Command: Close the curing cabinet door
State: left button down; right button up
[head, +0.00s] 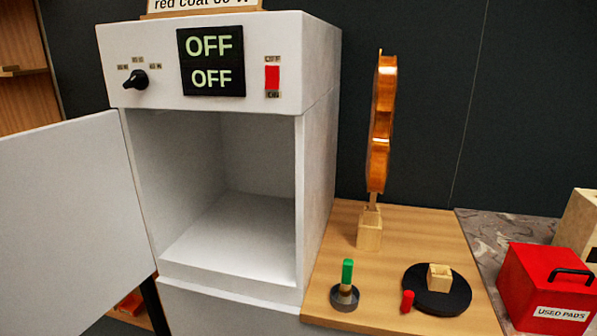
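The curing cabinet (319,150) is a white box with an empty open chamber (235,235). Its white door (65,215) hangs from the left side and stands wide open, swung out to the left; its left part runs out of the picture. The panel above the chamber has a black display (211,62) reading OFF and OFF, a black knob (136,79) and a red switch (272,77). Neither of my grippers shows in the head view.
A wooden bench (335,215) adjoins the cabinet on the right. On it are a violin body (381,125) upright on a wooden block (369,232), a green-topped piece (347,272) and a black disc (450,297). A red "USED PADS" box (535,275) stands further right.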

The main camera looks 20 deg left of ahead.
aim_at(75, 241)
jog(key=k+j, duration=0.1)
jog(key=j, duration=0.25)
jog(key=k+j+z, duration=0.1)
jog(key=j, duration=0.3)
jog(key=k+j, duration=0.15)
jog(key=j, duration=0.2)
jog(key=k+j+z, duration=0.1)
jog(key=j, duration=0.25)
jog(key=k+j+z, duration=0.1)
jog(key=j, duration=0.25)
jog(key=k+j, duration=0.1)
jog(key=j, duration=0.35)
jog(key=j+z, duration=0.1)
jog(key=j, duration=0.4)
jog(key=k, duration=0.05)
